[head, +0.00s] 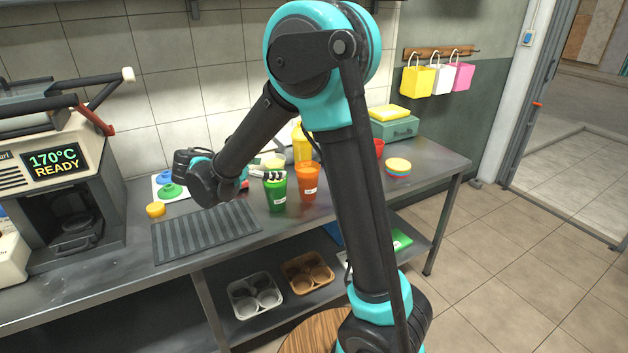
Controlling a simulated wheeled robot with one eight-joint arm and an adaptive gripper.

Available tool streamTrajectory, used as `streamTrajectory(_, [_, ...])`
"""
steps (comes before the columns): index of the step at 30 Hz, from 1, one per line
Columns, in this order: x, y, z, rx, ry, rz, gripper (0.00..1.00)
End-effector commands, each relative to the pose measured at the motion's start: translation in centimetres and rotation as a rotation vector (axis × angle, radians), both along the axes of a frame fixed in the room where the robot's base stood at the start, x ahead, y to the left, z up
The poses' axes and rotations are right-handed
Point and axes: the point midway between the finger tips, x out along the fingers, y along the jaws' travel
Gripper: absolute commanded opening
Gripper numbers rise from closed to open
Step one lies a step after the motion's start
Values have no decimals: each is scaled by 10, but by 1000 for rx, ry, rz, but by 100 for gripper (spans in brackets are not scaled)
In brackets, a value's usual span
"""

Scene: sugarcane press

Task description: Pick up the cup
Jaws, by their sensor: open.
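A green cup (275,196) with a white label stands upright on the metal counter. An orange cup (307,187) with a white label stands just to its right.
A ribbed dark mat (207,233) lies at the counter's front. A machine reading "170°C READY" (55,160) stands at the left. Stacked coloured discs (397,167) lie right of my arm. Muffin trays (255,295) sit on the shelf below.

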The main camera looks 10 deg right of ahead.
Motion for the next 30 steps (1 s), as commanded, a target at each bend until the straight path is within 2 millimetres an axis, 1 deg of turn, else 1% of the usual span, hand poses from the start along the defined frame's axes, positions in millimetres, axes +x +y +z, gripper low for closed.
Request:
streamTrajectory(2, [5, -7, -3, 0, -7, -5, 92])
streamTrajectory(15, [49, -73, -36, 1, -5, -5, 92])
streamTrajectory(19, [58, -85, -42, 1, -4, -4, 92])
streamTrajectory(26, [63, -93, -47, 1, -3, -2, 92])
streamTrajectory(30, [69, -105, -52, 1, -3, -4, 92])
